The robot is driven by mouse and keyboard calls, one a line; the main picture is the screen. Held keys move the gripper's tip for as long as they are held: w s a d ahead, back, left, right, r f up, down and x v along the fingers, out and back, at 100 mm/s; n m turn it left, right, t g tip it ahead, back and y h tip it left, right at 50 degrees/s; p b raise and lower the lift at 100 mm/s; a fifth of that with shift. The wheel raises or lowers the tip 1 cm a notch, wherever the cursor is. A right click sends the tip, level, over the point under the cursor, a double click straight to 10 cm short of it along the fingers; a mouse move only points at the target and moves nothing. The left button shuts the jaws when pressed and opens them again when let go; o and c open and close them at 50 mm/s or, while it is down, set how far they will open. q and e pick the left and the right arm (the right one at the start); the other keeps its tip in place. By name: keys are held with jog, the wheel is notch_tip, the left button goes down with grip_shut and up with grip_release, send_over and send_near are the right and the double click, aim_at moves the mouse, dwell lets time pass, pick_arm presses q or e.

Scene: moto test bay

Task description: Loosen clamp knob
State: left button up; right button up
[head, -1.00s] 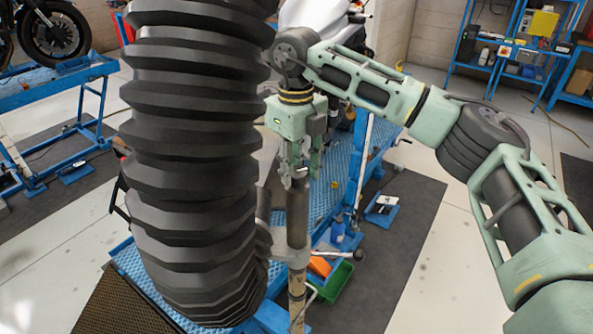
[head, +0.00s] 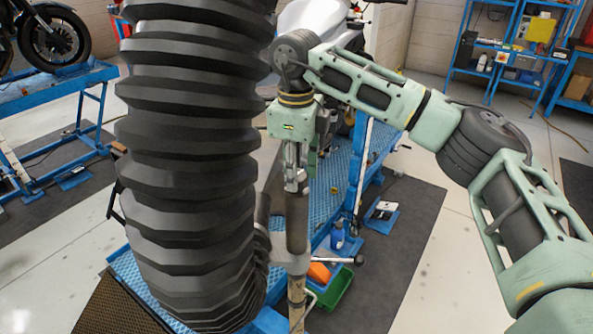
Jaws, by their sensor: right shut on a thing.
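My right gripper (head: 296,188) points down over the top of an upright grey metal post (head: 297,220). Its fingers are closed at the post's top end, shut on the clamp knob. The knob itself is mostly hidden by the fingers, and I cannot make out its shape. A collar on the post lower down carries a side lever with a dark round end (head: 358,260). The left gripper is not in view.
A thick black ribbed hose (head: 190,170) fills the left-centre foreground and hides much behind it. A blue lift table (head: 340,175) holds a white motorcycle (head: 310,14). A green tray (head: 335,290) with an orange thing (head: 319,272) and a blue bottle (head: 337,236) are nearby.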

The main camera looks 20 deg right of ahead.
jog(key=shift+s+a, duration=0.1)
jog(key=shift+a, duration=0.05)
jog(key=o, duration=1)
jog(key=shift+c, duration=0.2)
jog(key=shift+o, duration=0.5)
jog(key=shift+a, duration=0.1)
notch_tip(320, 180, up, 12)
